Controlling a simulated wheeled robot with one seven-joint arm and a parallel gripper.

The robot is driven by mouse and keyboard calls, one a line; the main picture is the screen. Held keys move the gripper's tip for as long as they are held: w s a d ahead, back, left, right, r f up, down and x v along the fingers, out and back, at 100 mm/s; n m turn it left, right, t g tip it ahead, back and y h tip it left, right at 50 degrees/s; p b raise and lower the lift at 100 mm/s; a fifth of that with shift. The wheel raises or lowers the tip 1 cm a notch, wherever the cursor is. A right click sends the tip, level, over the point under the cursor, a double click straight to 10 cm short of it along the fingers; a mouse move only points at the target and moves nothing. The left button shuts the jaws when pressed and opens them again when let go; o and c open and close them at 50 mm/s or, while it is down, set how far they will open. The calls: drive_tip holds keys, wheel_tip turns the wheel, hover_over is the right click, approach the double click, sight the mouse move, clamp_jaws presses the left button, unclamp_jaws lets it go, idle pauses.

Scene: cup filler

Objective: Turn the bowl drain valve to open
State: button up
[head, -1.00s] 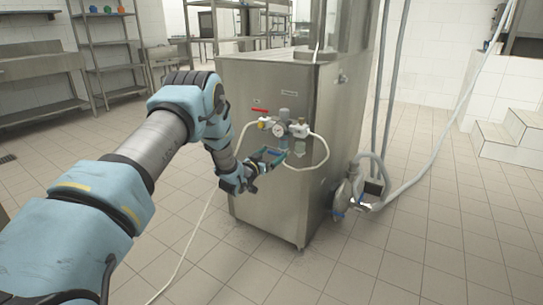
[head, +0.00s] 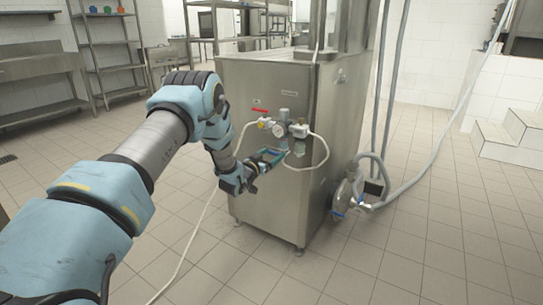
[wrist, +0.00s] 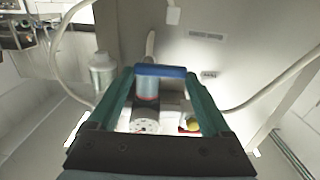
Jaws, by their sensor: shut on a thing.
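A blue handle (wrist: 161,71) spans the gap between the two green fingertips in the wrist view. My gripper (wrist: 159,74) is shut on it, with one finger at each end. In the head view my gripper (head: 284,153) is at the front of the steel cabinet (head: 270,90), just below the gauge fittings; there the handle is hard to make out. I see no readable label that names this handle as the bowl drain valve, and its open or closed position is unclear.
A pump (head: 350,190) with grey hoses stands on the floor at right.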

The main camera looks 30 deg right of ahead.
drive_tip(key=shift+f+n, duration=0.1)
drive_tip(key=shift+n, duration=0.2)
drive_tip(key=shift+s+d+f+n+b, duration=0.15)
drive_tip(key=shift+f+n+b, duration=0.25)
drive_tip(key=shift+n+b, duration=1.6)
drive_tip(key=shift+s+f+n+b, duration=0.15)
drive_tip(key=shift+f+n+b, duration=0.2)
drive_tip(key=shift+n, duration=3.4)
drive_tip(key=shift+s+d+f+n+b, duration=0.15)
drive_tip(key=shift+f+n+b, duration=0.65)
drive_tip(key=shift+n, duration=2.05)
drive_tip(key=shift+a+r+b, duration=0.1)
drive_tip(key=shift+r+b, duration=0.2)
drive_tip(key=shift+r, duration=0.05)
drive_tip(key=o, duration=1.2)
drive_tip(key=shift+c, duration=0.2)
drive_tip(key=p+v, duration=0.1)
drive_tip(key=v, duration=0.9)
drive_tip(key=shift+s+a, duration=0.2)
drive_tip(key=shift+a, duration=0.15)
drive_tip(key=shift+a+r, duration=0.1)
